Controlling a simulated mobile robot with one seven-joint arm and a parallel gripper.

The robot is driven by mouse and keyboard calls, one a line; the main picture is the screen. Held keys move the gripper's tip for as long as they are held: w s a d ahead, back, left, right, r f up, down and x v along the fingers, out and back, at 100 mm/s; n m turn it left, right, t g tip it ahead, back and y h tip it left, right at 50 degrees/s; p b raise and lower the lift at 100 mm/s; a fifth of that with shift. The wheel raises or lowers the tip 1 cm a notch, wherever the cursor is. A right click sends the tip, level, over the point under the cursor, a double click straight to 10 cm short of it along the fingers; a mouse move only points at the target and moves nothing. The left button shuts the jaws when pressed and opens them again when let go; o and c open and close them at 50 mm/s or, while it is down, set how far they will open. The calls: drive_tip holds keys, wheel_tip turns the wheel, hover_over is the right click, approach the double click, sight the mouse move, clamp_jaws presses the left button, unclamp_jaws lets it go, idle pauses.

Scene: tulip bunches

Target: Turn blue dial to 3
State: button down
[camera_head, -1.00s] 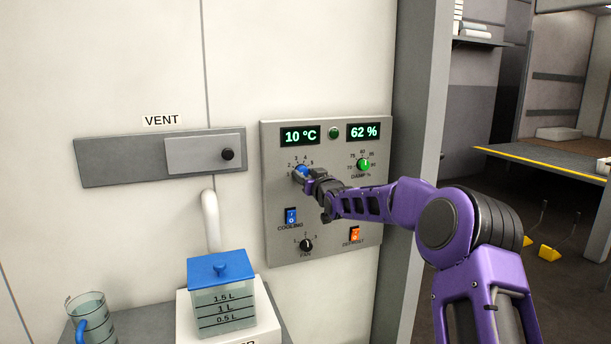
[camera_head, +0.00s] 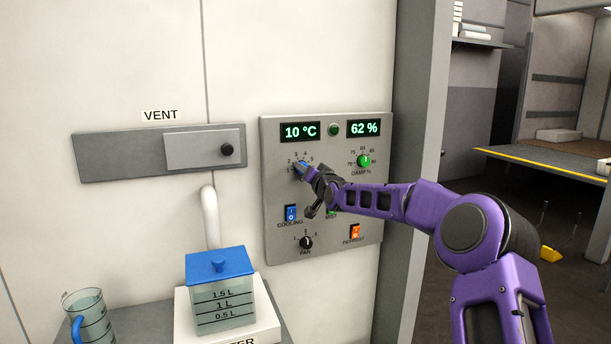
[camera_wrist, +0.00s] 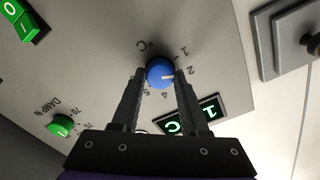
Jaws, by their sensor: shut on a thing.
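The blue dial (camera_head: 300,167) is on the upper left of the grey control panel (camera_head: 345,240), under the 10 °C display (camera_head: 300,132). My gripper (camera_wrist: 160,75) is shut on the blue dial, with one finger on each side. In the wrist view the dial's (camera_wrist: 159,72) white mark points right, roughly toward the 2. The 1, 2, 4 and 5 show around it; the 3 seems hidden by the right finger. In the head view, my gripper covers part of the dial and its mark is not clear.
The green damp dial (camera_head: 363,161), blue cooling switch (camera_head: 291,213), black fan dial (camera_head: 306,242) and orange defrost switch (camera_head: 355,232) are close around my gripper. A vent slider (camera_head: 205,153) is at left. A blue-lidded container (camera_head: 222,290) and a jug (camera_head: 88,318) stand below.

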drive_tip(key=m+b, duration=0.5)
drive_tip(key=m, duration=0.3)
drive_tip(key=shift+f+m, duration=0.1)
drive_tip(key=shift+m, duration=0.6)
drive_tip(key=shift+c, duration=2.1)
unclamp_jaws()
drive_tip(key=shift+s+b, duration=0.1)
drive_tip(key=shift+b, duration=0.25)
